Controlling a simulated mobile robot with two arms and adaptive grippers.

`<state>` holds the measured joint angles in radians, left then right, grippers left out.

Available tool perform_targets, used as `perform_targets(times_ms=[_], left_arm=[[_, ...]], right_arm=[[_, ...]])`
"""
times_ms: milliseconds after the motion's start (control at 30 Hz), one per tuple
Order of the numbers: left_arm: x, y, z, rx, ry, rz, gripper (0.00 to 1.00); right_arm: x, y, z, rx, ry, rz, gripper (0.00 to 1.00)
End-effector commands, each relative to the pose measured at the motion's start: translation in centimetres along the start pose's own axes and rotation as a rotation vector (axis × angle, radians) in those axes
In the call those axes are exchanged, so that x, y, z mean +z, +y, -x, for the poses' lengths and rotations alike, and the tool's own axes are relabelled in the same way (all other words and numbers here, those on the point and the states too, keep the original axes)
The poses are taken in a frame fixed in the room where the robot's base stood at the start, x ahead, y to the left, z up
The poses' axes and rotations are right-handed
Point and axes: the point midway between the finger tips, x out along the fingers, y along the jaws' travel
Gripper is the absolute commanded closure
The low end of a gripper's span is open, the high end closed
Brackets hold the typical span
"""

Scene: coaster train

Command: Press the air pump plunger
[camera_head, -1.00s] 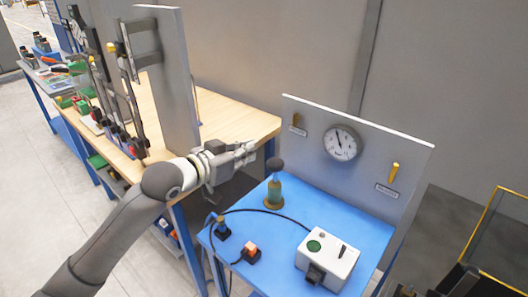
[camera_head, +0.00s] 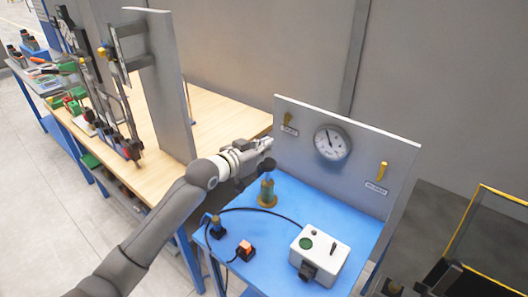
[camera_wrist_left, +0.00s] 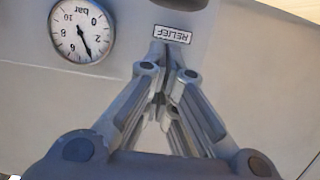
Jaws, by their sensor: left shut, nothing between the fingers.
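The air pump (camera_head: 267,191) is a small olive-brown cylinder standing upright near the back left of the blue table. Its dark round plunger knob (camera_head: 268,164) is partly hidden by my left gripper. My left gripper (camera_head: 269,145) is shut and empty, with its fingertips just above the knob in the head view; I cannot tell whether they touch it. My right gripper is not in view.
The blue table (camera_head: 285,222) also holds a white box (camera_head: 319,255) with a green button, an orange switch (camera_head: 244,248) and a black hose. A grey panel (camera_head: 395,160) with a pressure gauge (camera_head: 332,142) rises behind it. A wooden bench (camera_head: 220,118) stands to the left.

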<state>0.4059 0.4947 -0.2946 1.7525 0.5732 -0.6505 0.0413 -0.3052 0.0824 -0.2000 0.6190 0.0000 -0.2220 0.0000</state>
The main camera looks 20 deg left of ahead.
Motion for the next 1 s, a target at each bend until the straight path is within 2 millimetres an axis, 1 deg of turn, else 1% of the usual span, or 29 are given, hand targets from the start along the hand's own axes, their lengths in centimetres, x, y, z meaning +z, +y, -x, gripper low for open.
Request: perform_targets(times_ms=[33, 100, 233, 667, 767, 900, 1000], left_arm=[[0.8, 0.1, -0.1, 0.000, -0.004, 0.002, 1.00], [1.4, 0.0, -0.3, 0.000, -0.002, 0.001, 1.00], [2.3, 0.0, -0.5, 0.000, -0.001, 0.001, 1.00], [2.8, 0.0, -0.6, 0.000, 0.000, 0.000, 1.00], [3.9, 0.0, -0.9, 0.000, -0.001, 0.000, 1.00], [6.6, 0.0, -1.5, 0.000, -0.008, 0.001, 1.00], [8.2, 0.1, -1.9, 0.001, -0.010, 0.001, 1.00]], right_arm=[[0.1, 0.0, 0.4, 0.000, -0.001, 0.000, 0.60], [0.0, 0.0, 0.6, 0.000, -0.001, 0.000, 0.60], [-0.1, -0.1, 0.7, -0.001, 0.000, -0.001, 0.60], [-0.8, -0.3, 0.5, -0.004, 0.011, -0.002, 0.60], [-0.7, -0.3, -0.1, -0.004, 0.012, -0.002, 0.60], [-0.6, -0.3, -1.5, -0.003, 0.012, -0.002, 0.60], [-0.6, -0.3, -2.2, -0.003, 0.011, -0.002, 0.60]])
